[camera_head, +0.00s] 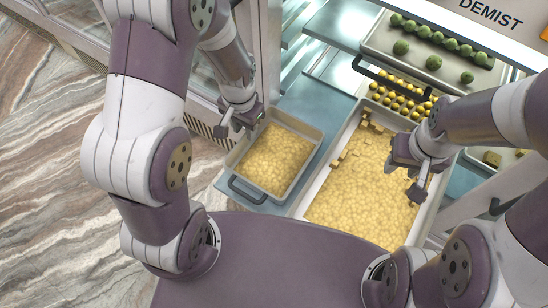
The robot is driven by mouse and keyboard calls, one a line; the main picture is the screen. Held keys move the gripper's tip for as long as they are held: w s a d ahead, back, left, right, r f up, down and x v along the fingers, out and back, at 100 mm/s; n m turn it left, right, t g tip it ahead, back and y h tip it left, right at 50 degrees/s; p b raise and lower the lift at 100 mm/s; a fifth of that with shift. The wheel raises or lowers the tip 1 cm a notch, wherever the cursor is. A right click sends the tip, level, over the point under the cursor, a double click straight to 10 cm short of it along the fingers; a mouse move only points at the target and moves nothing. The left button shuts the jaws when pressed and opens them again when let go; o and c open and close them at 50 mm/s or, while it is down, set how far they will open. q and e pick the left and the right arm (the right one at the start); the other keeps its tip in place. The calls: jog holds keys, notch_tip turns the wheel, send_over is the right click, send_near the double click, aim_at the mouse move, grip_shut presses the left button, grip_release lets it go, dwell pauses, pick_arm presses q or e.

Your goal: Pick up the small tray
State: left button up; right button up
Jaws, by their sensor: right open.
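The small tray (298,180) is a pale shallow rectangular tray filled with small yellow pieces. It sits on the blue-grey counter left of centre, with a dark handle (247,190) at its near end. My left gripper (238,128) is at the tray's far left side, close to the rim. I cannot tell whether it touches the rim or how far its jaws are apart. My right gripper (408,178) is open and appears empty, over the right part of a larger tray (301,203) of similar yellow pieces.
Behind the larger tray are round yellow sweets (402,98). Above them, a tray (378,42) of green balls has a dark handle. A glass-fronted cabinet (85,22) stands at the far left. A bare counter strip (310,97) lies behind the small tray.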

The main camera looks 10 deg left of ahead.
pick_arm(q)
notch_tip(320, 180, down, 5)
jog(key=shift+r+b, duration=0.1)
jog(key=shift+b, duration=0.55)
jog(key=shift+c, duration=0.3)
grip_shut()
jog(key=shift+r, duration=0.1)
dwell(0.5)
